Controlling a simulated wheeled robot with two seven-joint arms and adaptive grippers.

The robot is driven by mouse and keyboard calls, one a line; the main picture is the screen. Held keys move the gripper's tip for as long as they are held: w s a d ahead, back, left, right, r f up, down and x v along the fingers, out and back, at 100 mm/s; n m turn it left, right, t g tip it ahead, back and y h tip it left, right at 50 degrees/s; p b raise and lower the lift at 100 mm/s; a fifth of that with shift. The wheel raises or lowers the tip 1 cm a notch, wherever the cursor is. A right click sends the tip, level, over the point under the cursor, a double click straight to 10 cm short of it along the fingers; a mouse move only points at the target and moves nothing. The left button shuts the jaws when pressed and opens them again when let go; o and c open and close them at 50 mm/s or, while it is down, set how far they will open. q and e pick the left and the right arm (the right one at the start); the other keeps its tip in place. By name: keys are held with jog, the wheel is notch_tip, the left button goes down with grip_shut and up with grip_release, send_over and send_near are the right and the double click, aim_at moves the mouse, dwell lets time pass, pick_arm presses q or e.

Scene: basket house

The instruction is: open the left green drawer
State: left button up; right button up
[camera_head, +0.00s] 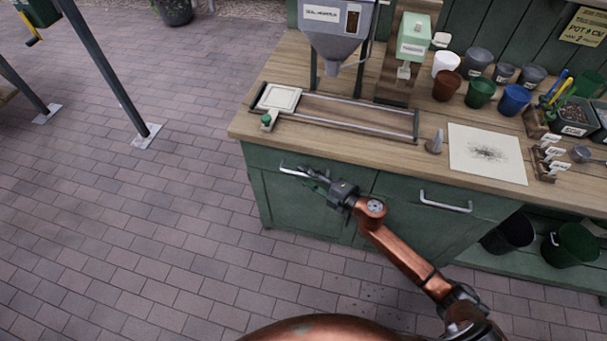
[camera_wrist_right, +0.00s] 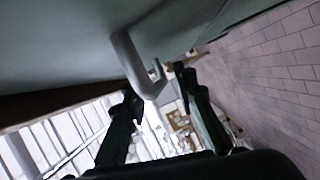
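The left green drawer (camera_head: 262,158) is in the front of the wooden-topped bench in the head view, and its front looks flush with the bench. Its metal bar handle (camera_head: 290,173) is partly hidden by my right gripper (camera_head: 309,176). In the right wrist view the curved grey handle (camera_wrist_right: 128,55) reaches down between the two dark fingertips of my right gripper (camera_wrist_right: 160,88). The fingers are apart, with visible gaps to the handle. My left gripper is not in view.
A second green drawer with a handle (camera_head: 446,202) sits to the right. The worktop holds a hopper (camera_head: 335,40), a rail frame (camera_head: 345,112), a paper sheet (camera_head: 487,153) and several pots. Dark buckets (camera_head: 508,233) stand on the lower right shelf.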

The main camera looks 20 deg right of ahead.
jog(key=shift+w, duration=0.1)
jog(key=shift+c, duration=0.4)
grip_shut()
jog(key=shift+a, duration=0.1)
